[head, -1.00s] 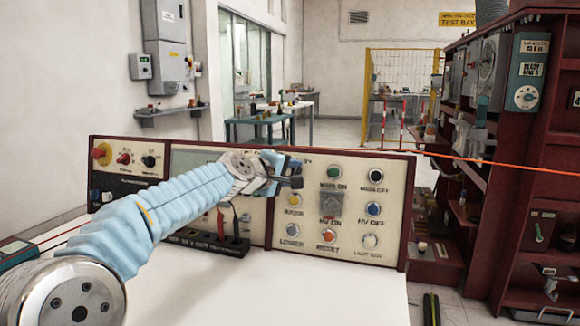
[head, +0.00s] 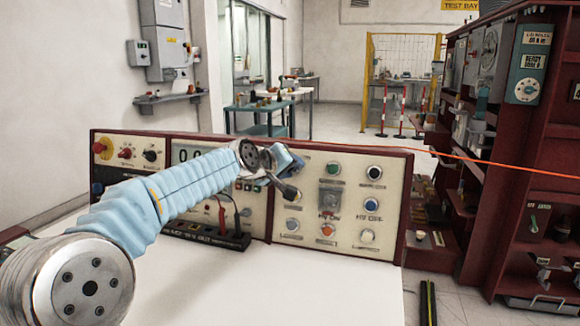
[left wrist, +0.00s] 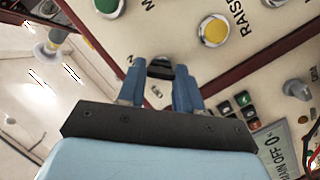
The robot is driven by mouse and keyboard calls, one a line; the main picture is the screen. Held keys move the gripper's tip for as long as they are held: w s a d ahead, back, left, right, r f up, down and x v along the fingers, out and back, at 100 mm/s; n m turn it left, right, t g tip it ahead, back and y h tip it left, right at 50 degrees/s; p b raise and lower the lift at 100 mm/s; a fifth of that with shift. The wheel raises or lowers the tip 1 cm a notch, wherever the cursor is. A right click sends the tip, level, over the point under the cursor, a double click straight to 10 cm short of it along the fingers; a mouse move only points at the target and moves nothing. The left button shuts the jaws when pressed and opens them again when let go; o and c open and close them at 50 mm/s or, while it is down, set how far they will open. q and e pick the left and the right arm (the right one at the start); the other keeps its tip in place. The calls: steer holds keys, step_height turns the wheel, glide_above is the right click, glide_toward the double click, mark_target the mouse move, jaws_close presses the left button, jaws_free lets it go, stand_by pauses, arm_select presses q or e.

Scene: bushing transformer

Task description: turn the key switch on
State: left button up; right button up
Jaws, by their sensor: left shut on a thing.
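The control panel (head: 267,222) with a cream face and dark red frame stands at the back of the white table. My left gripper (head: 290,190) reaches from the left to the upper middle of the panel, in front of its right section. In the left wrist view its blue fingers (left wrist: 159,75) are shut on a small dark piece (left wrist: 160,68), which looks like the key of the key switch. The lock around it is hidden, so I cannot tell how far it is turned. My right gripper is not in view.
A green button (left wrist: 108,6) and a yellow button (left wrist: 214,30) lie close to the fingers. Several other buttons sit at the panel's right. Test leads (head: 240,220) plug in below the meter. The white tabletop (head: 270,290) in front is clear.

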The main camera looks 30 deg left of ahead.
arm_select(q)
steer(key=shift+f, duration=0.15)
steer(key=o, duration=1)
steer(key=shift+o, duration=0.2)
steer(key=b+v, duration=0.2)
steer(key=v, duration=1.1)
steer(key=shift+s+r, duration=0.3)
steer(key=shift+s, duration=0.05)
